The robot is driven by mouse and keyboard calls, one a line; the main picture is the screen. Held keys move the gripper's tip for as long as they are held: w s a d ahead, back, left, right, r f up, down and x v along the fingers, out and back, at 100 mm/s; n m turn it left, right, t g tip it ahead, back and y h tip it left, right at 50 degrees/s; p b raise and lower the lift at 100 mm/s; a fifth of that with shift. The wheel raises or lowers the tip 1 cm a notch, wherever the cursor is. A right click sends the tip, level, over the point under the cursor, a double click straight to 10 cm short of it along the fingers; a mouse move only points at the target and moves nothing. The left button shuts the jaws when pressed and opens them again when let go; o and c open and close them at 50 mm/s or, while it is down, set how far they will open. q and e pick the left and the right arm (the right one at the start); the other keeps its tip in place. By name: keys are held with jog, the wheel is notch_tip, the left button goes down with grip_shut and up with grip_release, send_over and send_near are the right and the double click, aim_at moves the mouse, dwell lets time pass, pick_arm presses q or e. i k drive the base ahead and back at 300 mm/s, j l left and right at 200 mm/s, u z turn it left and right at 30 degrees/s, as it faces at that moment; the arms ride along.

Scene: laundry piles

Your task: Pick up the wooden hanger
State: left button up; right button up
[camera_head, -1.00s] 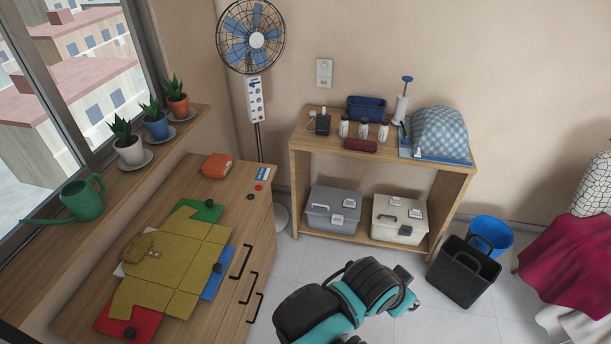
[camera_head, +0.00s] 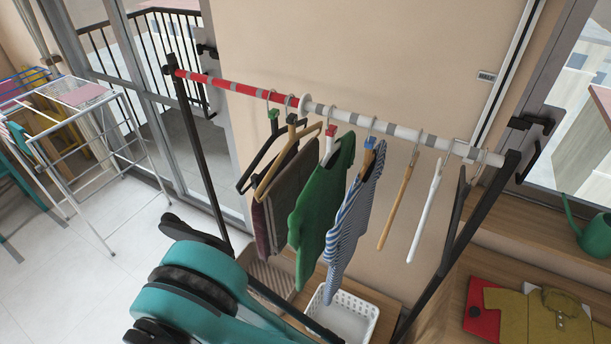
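A bare wooden hanger (camera_head: 398,200) hangs from the rail, between a striped shirt (camera_head: 352,215) and a bare white hanger (camera_head: 426,210). It hangs edge-on to me, with nothing on it. Another wooden hanger (camera_head: 284,158) further left carries brown trousers (camera_head: 287,210). The striped shirt's hanger also looks wooden at its top. My teal and black arm parts fill the lower left, in front of the rack. I see no gripper fingers in the view.
The clothes rack has a red, white and grey rail (camera_head: 240,89) and dark posts. A green shirt (camera_head: 322,205) hangs mid-rail. A white basket (camera_head: 345,318) stands below. A drying rack (camera_head: 85,150) is left; a green watering can (camera_head: 596,238) is right.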

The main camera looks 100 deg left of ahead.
aim_at(410, 169)
jog(key=u, duration=2.8)
